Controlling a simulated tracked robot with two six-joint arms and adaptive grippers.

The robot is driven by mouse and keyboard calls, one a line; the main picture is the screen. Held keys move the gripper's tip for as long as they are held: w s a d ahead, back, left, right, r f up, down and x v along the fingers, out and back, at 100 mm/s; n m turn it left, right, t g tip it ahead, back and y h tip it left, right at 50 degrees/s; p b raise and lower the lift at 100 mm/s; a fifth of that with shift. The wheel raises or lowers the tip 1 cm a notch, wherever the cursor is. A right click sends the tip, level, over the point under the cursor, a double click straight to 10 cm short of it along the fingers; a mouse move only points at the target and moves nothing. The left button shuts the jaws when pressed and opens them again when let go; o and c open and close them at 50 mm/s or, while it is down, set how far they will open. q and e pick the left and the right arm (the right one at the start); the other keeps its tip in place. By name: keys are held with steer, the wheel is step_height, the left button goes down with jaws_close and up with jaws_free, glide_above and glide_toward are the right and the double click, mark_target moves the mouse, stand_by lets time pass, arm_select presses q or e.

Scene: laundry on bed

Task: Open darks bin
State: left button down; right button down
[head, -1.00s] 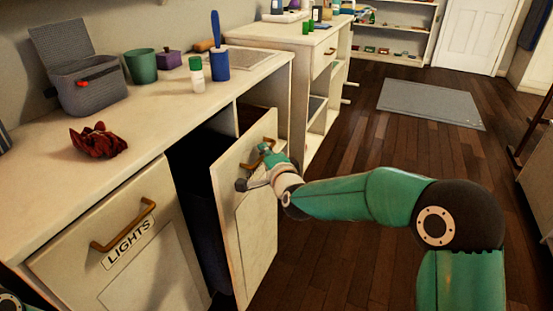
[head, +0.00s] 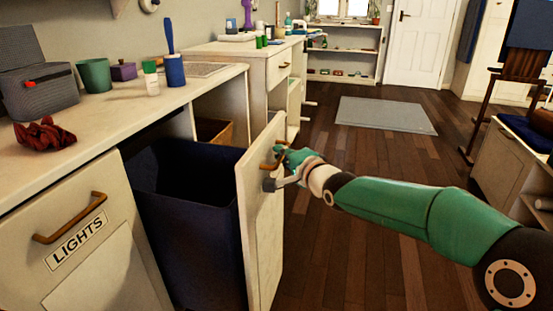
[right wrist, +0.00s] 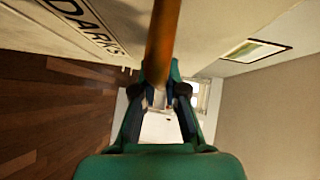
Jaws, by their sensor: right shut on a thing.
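The darks bin front (head: 262,215) stands pulled out from the cabinet, with a dark blue bin (head: 190,225) behind it whose open top shows. The word DARKS reads on the front in the right wrist view (right wrist: 85,25). My right gripper (head: 278,162) is shut on the bin's brass handle (head: 270,166), which also crosses the right wrist view (right wrist: 162,45) between the fingers. The inside of the bin is dark, and I cannot tell what it holds. My left gripper does not show.
The closed LIGHTS bin front (head: 85,245) is at the left. The counter (head: 105,125) above holds a red crumpled cloth (head: 45,137), a grey basket (head: 38,92), a green cup (head: 94,75) and bottles. Wooden floor (head: 370,240) is open to the right, with a grey mat (head: 385,114) further back.

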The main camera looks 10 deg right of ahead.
steer(key=shift+a+f, duration=0.15)
steer(key=shift+f, duration=0.2)
steer(key=c, duration=1.2)
jaws_free()
steer(key=shift+w+a, duration=0.1)
steer(key=shift+w, duration=0.05)
steer(key=shift+r, duration=0.15)
steer(key=v, duration=1.2)
